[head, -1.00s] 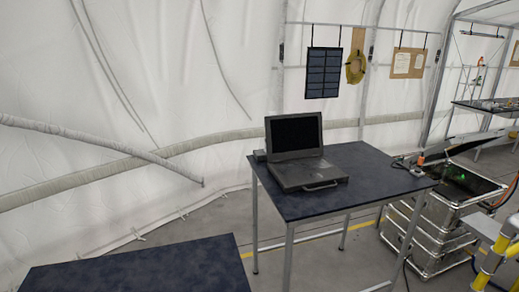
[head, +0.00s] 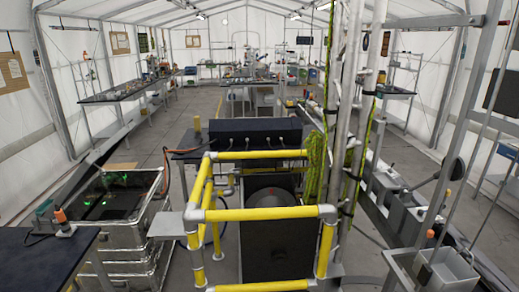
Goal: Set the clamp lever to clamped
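I cannot make out a clamp lever for certain in the head view. A long dark rod with a round black disc (head: 454,168) at its upper end stands out at the right, beside the metal mast; I cannot tell whether it is a lever. Neither of my grippers is in view.
A yellow pipe railing (head: 262,213) stands close in front, around a dark box. The metal mast poles (head: 338,120) with green rope rise right of it. A metal crate with green lights (head: 147,222) stands left. The grey aisle floor (head: 205,105) is clear farther back.

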